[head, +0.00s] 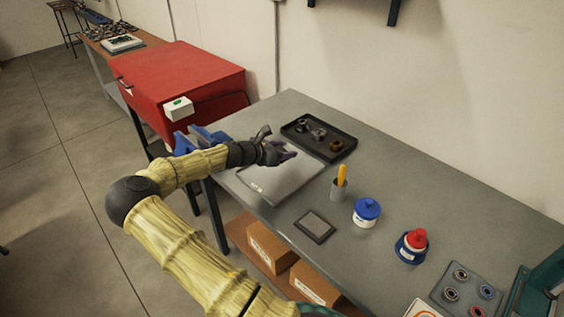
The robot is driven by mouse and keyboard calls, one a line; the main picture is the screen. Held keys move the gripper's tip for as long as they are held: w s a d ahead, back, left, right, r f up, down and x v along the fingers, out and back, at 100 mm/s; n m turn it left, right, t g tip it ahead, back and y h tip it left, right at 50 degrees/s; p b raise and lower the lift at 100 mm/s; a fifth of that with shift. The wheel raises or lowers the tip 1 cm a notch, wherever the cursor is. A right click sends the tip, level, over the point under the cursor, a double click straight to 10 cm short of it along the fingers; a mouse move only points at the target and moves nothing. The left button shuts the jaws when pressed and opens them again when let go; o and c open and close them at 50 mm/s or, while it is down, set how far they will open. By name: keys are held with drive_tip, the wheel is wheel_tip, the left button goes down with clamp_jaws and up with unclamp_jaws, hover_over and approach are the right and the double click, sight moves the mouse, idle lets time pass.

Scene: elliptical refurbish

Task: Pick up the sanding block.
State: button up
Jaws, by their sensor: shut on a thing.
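My gripper (284,156) is over the far left part of the grey workbench, above a flat silver-grey panel (282,182). It is shut on a small dark, purplish thing, which I take to be the sanding block. The fingers hide most of it, so its shape is unclear. I cannot tell whether it is clear of the panel.
A black tray (345,147) with metal parts lies just right of my gripper. A blue vise-like thing (207,136) is at the left edge.

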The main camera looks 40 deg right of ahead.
drive_tip(key=shift+r, duration=1.3)
